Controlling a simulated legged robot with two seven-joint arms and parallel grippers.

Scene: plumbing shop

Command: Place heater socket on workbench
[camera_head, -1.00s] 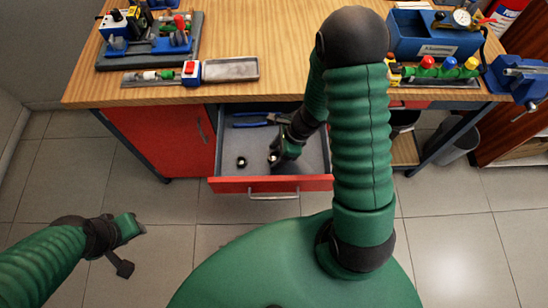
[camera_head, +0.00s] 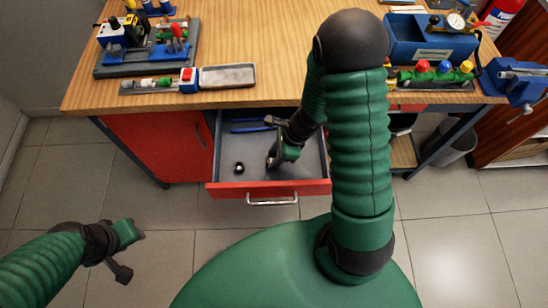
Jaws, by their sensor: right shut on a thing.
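The workbench (camera_head: 285,68) has a wooden top, with bare wood across its middle. Below it, a red-fronted drawer (camera_head: 225,191) is pulled open. A small dark heater socket (camera_head: 239,168) lies on the drawer floor at the left. My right gripper (camera_head: 271,163) is inside the drawer, to the right of that socket and apart from it. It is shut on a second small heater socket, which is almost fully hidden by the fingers. My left gripper (camera_head: 138,236) hangs over the floor at the lower left, away from the bench; its finger gap is not clear.
Blue-handled pliers (camera_head: 250,129) lie at the drawer's back. On the bench are a grey tray (camera_head: 228,76), a tool stand (camera_head: 148,60) at left, a blue box (camera_head: 432,48), a rack of coloured fittings (camera_head: 434,77) and a blue vise (camera_head: 515,80) at right.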

